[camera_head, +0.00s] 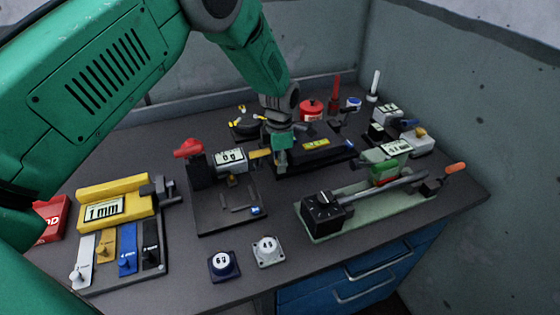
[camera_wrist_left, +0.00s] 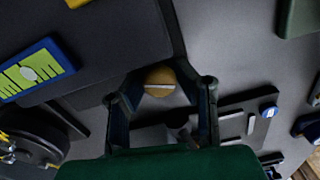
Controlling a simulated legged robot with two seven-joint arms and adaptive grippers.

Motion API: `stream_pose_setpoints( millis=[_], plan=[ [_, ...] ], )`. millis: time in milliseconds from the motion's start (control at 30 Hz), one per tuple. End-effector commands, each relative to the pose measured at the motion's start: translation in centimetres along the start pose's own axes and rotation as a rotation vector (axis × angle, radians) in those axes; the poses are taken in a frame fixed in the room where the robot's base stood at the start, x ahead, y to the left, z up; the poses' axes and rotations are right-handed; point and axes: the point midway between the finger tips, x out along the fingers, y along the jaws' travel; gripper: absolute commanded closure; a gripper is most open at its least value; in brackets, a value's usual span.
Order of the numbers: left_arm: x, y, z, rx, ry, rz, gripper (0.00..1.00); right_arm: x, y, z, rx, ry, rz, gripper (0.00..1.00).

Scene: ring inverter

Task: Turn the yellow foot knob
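The yellow foot knob (camera_head: 260,153) sits at the right end of a device with a small white "0 g" display (camera_head: 231,157) and a red knob (camera_head: 188,148). My left gripper (camera_head: 282,155) reaches down just right of the yellow knob in the head view. In the left wrist view, the yellow knob (camera_wrist_left: 160,80) shows as a round end with a pale slot. It lies between my left gripper's spread fingertips (camera_wrist_left: 160,92), with gaps on both sides. Whether the fingers are around it or short of it is hard to tell. My right gripper is not in view.
A black tray with a green-yellow display (camera_head: 316,142) stands behind the gripper. A green-based device (camera_head: 325,228) lies to the right, a yellow "1 mm" gauge (camera_head: 113,203) to the left. Two small socket blocks (camera_head: 268,251) sit near the front edge.

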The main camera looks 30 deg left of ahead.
Motion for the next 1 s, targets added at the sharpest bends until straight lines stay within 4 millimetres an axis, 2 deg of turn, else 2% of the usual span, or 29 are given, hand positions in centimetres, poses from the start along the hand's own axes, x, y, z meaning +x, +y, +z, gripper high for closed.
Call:
stream_pose_setpoints(
  millis=[333,567,600,633,667,1000],
  plan=[
    [-0.32,0.35,0.19,0.131,-0.006,0.01,1.0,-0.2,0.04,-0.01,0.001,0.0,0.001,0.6],
    [-0.35,0.4,0.25,0.134,-0.008,0.011,1.0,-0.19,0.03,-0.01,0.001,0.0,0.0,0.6],
    [-0.36,0.41,0.26,0.134,-0.008,0.012,0.71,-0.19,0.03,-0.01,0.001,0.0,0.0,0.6],
    [-0.36,0.41,0.26,0.134,-0.008,0.011,0.6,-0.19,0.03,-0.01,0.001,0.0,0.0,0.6],
    [-0.36,0.41,0.25,0.134,-0.008,0.011,0.54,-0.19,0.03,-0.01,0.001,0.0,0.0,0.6],
    [-0.44,0.27,0.07,0.132,-0.004,0.007,0.54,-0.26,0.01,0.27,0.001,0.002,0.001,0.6]
  ],
)
